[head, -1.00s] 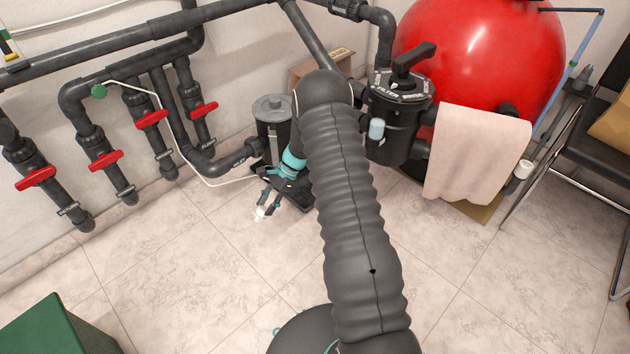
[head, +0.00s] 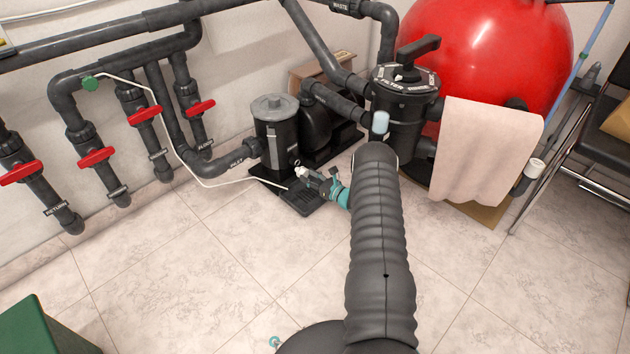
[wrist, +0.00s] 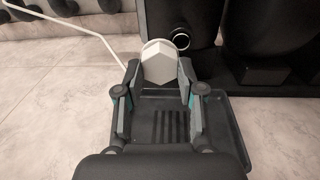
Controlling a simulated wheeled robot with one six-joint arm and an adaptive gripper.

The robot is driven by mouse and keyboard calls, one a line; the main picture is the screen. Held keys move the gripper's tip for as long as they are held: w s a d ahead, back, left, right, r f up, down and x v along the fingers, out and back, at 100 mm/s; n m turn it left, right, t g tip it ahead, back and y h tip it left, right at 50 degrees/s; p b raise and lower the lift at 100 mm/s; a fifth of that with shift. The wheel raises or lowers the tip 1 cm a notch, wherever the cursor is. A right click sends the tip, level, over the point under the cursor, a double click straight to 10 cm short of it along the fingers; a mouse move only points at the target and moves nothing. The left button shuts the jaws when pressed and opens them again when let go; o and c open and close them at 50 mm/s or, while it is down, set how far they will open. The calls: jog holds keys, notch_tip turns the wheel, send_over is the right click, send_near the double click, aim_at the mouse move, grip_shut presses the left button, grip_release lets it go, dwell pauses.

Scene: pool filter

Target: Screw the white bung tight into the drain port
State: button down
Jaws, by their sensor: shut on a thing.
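My gripper (head: 310,175) is shut on the white bung (wrist: 161,63), which has a faceted head. The bung also shows as a small white shape in the head view (head: 301,171), at the gripper's tip. The drain port (wrist: 206,36) is a dark round opening with a pale rim, low on the grey pump pot (head: 275,133). In the wrist view the bung is lower and left of the port and hides part of that area. In the head view the bung is close to the pot's lower side. I cannot tell whether it touches the port.
A black tray (wrist: 226,119) lies on the floor under my gripper. A white hose (head: 223,184) runs to it from the left. The filter valve (head: 402,105), a hanging towel (head: 487,150) and the red tank stand right.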

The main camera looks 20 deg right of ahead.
jog(key=d, duration=0.1)
jog(key=d+m+t+h, duration=0.1)
jog(key=shift+d+f, duration=0.3)
jog(key=shift+f, duration=0.05)
jog(key=shift+b, duration=0.4)
jog(key=shift+x, duration=1.1)
jog(key=shift+x, duration=1.85)
jog(key=c, duration=0.6)
grip_release()
